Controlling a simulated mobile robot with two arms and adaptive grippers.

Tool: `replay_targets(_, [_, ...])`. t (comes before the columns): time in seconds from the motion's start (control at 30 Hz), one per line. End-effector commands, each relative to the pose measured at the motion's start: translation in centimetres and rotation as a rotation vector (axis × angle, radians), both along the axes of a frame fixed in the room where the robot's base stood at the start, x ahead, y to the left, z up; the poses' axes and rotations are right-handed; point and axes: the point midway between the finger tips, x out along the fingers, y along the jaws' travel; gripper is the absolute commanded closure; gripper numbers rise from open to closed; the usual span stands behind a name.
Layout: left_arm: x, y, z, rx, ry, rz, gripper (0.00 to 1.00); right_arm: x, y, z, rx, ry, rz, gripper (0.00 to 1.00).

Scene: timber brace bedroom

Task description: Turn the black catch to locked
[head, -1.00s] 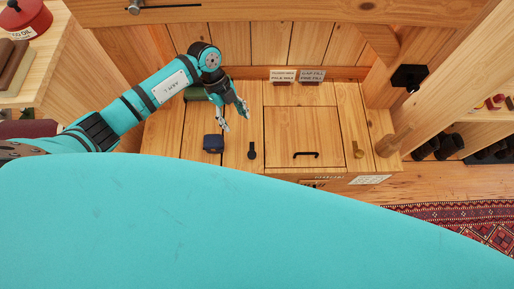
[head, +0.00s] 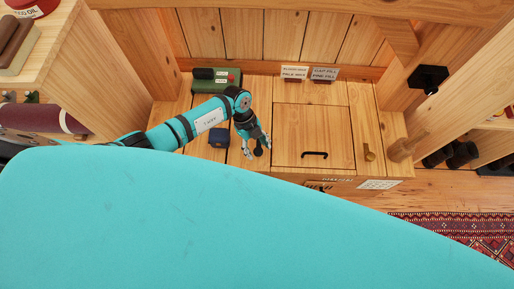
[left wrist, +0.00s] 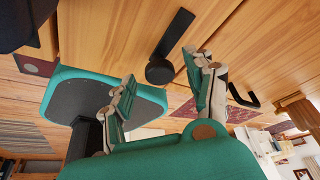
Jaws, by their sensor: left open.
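The black catch (head: 258,152) is on the wooden bench top, left of a square lid (head: 312,125). In the left wrist view the catch (left wrist: 160,71) shows a round hub and a straight bar pointing up and slightly right. My left gripper (head: 257,147) is open at the catch and partly hides it in the head view. In the left wrist view its two fingers (left wrist: 162,74) are spread with the hub seen between their tips. Nothing is held, and I cannot tell whether a finger touches the catch. My right gripper is in neither view.
A black handle (head: 314,154) is on the lid, and a brass catch (head: 369,152) is to its right. A dark blue box (head: 219,139) sits close left of the gripper.

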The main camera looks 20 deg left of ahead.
Motion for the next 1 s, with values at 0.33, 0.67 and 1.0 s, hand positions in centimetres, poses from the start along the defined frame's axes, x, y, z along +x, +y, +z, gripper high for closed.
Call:
replay_targets(0.33, [-0.09,-0.17,-0.44,0.0,0.0,0.0,0.45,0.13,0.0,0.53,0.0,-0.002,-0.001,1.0])
replay_targets(0.67, [-0.08,-0.15,-0.42,0.0,0.0,0.0,0.85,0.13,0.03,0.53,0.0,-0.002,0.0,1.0])
replay_targets(1.0, [0.01,-0.13,-0.4,0.0,-0.001,-0.018,1.0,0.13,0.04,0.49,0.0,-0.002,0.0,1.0])
